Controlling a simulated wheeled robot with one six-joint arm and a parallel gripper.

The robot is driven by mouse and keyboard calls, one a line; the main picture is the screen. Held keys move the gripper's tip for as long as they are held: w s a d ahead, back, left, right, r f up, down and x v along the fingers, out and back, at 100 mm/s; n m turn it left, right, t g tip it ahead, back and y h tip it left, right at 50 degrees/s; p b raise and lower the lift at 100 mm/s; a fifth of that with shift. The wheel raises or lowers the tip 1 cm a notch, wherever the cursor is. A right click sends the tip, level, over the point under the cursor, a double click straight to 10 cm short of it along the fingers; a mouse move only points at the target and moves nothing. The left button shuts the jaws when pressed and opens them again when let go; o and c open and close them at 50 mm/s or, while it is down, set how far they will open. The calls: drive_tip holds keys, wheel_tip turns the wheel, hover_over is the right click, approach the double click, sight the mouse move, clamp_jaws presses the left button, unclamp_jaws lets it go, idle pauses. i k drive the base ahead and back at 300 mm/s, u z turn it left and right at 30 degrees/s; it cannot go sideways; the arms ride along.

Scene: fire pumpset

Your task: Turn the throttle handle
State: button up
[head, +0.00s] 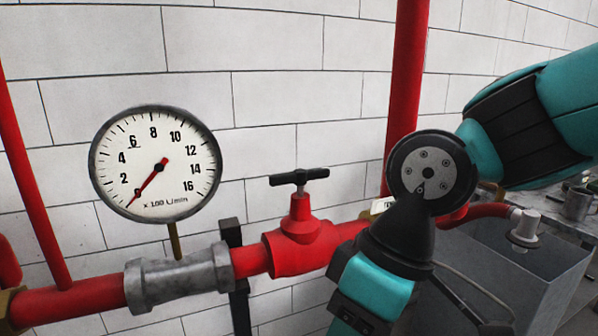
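A black T-shaped handle (299,177) sits on top of a red valve (300,238) in the head view, near the middle of the picture. I take it for the throttle handle; its bar lies roughly level across the picture. My teal and black arm comes in from the right and bends down beside the valve, to the right of the handle. Its lower part runs out of the bottom edge, and no gripper fingers show. I cannot see anything touching the handle.
A round gauge (155,165) stands left of the valve, its red needle low. A grey coupling (178,280) joins the red pipe (80,297). A red upright pipe (407,80) rises behind my arm. A grey box-like unit (515,265) stands at right. Space above the handle is clear.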

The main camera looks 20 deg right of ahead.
sight(300, 178)
drive_tip(key=k, duration=1.15)
drive_tip(key=u, duration=0.6)
drive_tip(key=i, duration=1.6)
drive_tip(key=z, duration=0.6)
